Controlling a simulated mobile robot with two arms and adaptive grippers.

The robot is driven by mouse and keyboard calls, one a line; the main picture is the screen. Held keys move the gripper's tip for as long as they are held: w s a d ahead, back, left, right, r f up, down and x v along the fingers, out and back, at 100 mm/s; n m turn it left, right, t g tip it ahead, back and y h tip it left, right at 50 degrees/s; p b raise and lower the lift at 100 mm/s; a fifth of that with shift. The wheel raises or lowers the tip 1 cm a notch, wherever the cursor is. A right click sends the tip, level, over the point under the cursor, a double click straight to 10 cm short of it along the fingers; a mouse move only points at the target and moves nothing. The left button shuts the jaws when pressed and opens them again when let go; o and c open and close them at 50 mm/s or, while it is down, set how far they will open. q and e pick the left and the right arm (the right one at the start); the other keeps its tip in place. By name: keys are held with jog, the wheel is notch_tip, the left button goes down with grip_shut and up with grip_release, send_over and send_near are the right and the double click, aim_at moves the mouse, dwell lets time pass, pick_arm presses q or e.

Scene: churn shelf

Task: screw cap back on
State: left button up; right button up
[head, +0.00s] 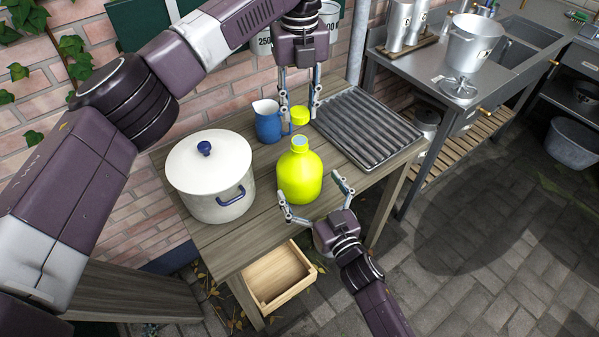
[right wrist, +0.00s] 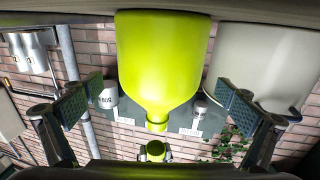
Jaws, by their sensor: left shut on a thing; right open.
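A yellow-green bottle (head: 300,177) stands upright on the wooden table, its neck open at the top. My left gripper (head: 300,112) is shut on the yellow cap (head: 299,117), held just above and slightly behind the bottle neck, apart from it. My right gripper (head: 314,196) is open at the near side of the bottle, with a finger to either side. In the right wrist view the picture is upside down: the bottle (right wrist: 163,60) lies between the open fingers, and the cap (right wrist: 155,149) shows apart from the neck.
A white lidded pot (head: 222,197) stands left of the bottle on the table (head: 240,243). A blue pitcher (head: 267,125) is behind it, and a ribbed metal tray (head: 365,128) lies to the right. An open wooden drawer (head: 279,278) is below the front edge.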

aim_at(300, 140)
jog(key=shift+x, duration=2.15)
jog(key=c, duration=1.6)
pick_arm(q)
jog(key=shift+f, duration=2.5)
jog(key=shift+f, duration=0.85)
jog(key=shift+f, duration=0.55)
